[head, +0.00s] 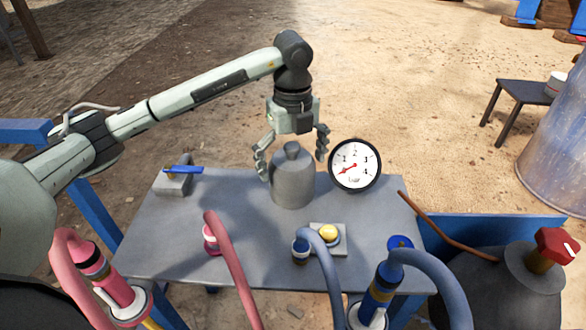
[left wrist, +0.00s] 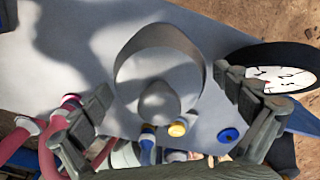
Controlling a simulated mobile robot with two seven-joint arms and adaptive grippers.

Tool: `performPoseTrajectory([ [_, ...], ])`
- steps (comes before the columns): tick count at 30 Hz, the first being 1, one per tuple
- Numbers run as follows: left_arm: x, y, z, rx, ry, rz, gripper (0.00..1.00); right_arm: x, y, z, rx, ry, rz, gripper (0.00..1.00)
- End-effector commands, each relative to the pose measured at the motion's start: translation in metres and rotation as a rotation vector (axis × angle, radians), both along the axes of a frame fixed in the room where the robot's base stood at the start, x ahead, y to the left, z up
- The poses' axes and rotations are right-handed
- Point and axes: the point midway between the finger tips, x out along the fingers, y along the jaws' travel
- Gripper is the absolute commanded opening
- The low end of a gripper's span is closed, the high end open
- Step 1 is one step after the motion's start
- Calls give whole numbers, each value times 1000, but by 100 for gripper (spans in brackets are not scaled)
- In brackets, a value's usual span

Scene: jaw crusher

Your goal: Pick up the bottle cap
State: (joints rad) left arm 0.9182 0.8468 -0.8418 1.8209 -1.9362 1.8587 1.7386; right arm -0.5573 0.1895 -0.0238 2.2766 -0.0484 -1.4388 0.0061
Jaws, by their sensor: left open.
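The bottle cap, which I take to be the grey dome with a rounded knob (head: 293,185), stands upright on the grey table (head: 235,262) near its back edge. My left gripper (head: 292,160) is open above it, pointing down, with one finger on each side of its upper part. In the left wrist view the cap (left wrist: 158,101) shows between the two spread fingers of my left gripper (left wrist: 165,88), with a gap on both sides. I see no contact. My right gripper is not in view.
A round dial gauge (head: 355,165) stands close right of the cap. A grey block with a blue lever (head: 174,182) is at the table's left. Pink and blue hoses cross the front. A gas bottle with a red valve (head: 557,246) is at the lower right.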

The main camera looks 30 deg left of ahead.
Motion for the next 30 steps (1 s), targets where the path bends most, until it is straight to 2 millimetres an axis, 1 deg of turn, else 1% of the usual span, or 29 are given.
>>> performPoseTrajectory([
  [1,-1,1,-9,1,3,2,100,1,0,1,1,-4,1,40],
  [3,-1,2,-20,-1,3,0,100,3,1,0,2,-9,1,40],
  [6,-1,2,-31,1,2,0,100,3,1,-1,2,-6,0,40],
  [9,0,1,-35,0,0,0,100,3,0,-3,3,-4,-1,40],
  [15,0,1,-35,-1,-1,0,100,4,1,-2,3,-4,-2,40],
  [27,0,1,-34,0,0,0,50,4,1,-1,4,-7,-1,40],
  [29,0,1,-34,0,0,0,43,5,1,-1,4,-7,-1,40],
  [30,0,1,-34,0,-2,0,43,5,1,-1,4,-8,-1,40],
])
